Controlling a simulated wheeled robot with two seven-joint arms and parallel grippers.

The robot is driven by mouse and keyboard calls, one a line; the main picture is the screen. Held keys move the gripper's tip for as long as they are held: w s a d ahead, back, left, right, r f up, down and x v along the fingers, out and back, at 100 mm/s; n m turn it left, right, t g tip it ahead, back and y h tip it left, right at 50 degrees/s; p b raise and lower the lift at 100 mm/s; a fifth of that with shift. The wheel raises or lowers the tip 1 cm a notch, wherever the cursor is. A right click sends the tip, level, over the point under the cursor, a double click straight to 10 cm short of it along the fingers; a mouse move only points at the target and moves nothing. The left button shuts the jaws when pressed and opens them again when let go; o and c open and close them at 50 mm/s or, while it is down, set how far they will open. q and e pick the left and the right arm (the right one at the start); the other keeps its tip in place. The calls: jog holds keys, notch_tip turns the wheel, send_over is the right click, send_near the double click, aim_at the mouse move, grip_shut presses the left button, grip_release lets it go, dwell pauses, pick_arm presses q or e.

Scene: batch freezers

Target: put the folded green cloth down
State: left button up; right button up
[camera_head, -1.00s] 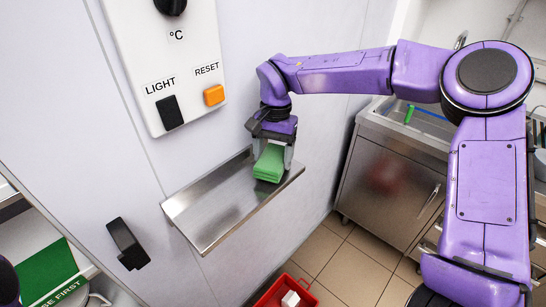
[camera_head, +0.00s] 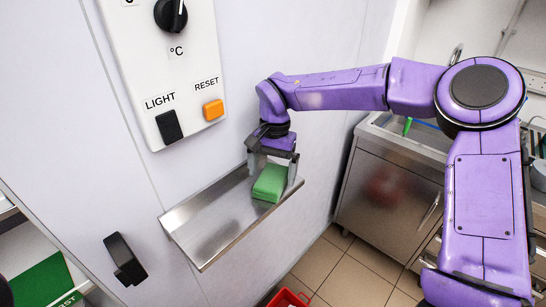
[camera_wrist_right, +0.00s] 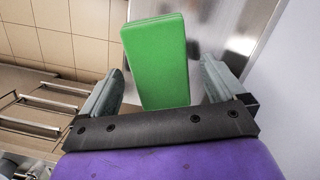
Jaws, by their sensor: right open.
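The folded green cloth (camera_head: 270,184) lies on the right end of the metal wall shelf (camera_head: 205,222). It also shows in the right wrist view (camera_wrist_right: 157,62), between the two fingers and apart from both. My right gripper (camera_head: 274,175) is open around the cloth, with a finger on each side of it. In the right wrist view the gripper (camera_wrist_right: 160,90) shows a gap beside the cloth at both fingers. My left gripper is not in view.
A control panel (camera_head: 150,75) with a knob, a black LIGHT switch and an orange RESET button is on the wall above the shelf. A black handle (camera_head: 125,259) is at lower left. A steel cabinet (camera_head: 390,190) stands at right; a red crate (camera_head: 288,299) is on the floor.

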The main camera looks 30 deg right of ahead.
aim_at(275, 172)
notch_tip(275, 172, up, 11)
jog(key=w+d, duration=0.1)
jog(key=shift+d, duration=0.15)
dwell(0.3)
